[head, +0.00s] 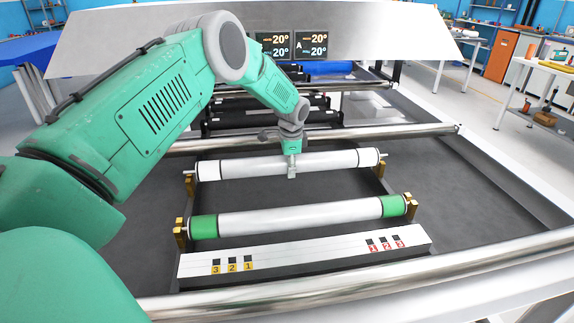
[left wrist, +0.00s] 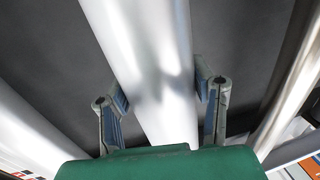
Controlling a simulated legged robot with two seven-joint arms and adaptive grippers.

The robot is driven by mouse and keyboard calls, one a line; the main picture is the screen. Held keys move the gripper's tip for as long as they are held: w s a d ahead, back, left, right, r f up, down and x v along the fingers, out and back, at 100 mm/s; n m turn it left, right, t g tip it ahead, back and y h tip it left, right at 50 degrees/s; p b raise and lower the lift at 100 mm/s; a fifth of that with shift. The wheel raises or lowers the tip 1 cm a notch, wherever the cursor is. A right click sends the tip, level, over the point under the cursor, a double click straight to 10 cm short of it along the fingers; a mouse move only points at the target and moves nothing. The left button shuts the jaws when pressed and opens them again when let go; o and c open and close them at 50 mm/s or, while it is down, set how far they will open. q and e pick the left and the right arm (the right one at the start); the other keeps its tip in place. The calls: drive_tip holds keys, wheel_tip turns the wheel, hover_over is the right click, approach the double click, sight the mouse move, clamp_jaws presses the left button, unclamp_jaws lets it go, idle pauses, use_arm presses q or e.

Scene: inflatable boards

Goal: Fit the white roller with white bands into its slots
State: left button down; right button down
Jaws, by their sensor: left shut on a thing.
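The white roller with white bands (head: 335,160) lies across the frame in the head view, with thin dark lines near its ends. My left gripper (head: 292,172) comes down on it near its middle and is shut on it. In the left wrist view the roller (left wrist: 155,70) runs between the two fingers of the left gripper (left wrist: 162,95). Brass slot brackets stand at its left end (head: 189,184) and right end (head: 382,168). The ends are at or just above these brackets; I cannot tell whether they are fully seated. My right gripper is not in view.
A white roller with green bands (head: 300,215) lies in brass brackets nearer to me. In front is a white strip (head: 310,253) with numbered yellow and red labels. Shiny metal bars (head: 400,132) cross behind and in front. Dark rollers (head: 240,118) lie farther back.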

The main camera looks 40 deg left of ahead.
use_arm(q)
drive_tip(key=shift+d+r, duration=0.25)
drive_tip(key=shift+d, duration=0.15)
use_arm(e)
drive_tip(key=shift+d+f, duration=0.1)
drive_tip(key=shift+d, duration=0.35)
use_arm(q)
drive_tip(key=shift+a, duration=0.1)
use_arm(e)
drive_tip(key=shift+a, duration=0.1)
use_arm(q)
drive_tip(key=shift+a+f, duration=0.2)
drive_tip(key=shift+a, duration=0.3)
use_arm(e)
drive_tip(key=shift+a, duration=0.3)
use_arm(q)
drive_tip(key=shift+r, duration=0.15)
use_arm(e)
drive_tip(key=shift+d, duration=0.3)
use_arm(q)
drive_tip(key=shift+a+f, duration=0.2)
drive_tip(key=shift+a, duration=0.05)
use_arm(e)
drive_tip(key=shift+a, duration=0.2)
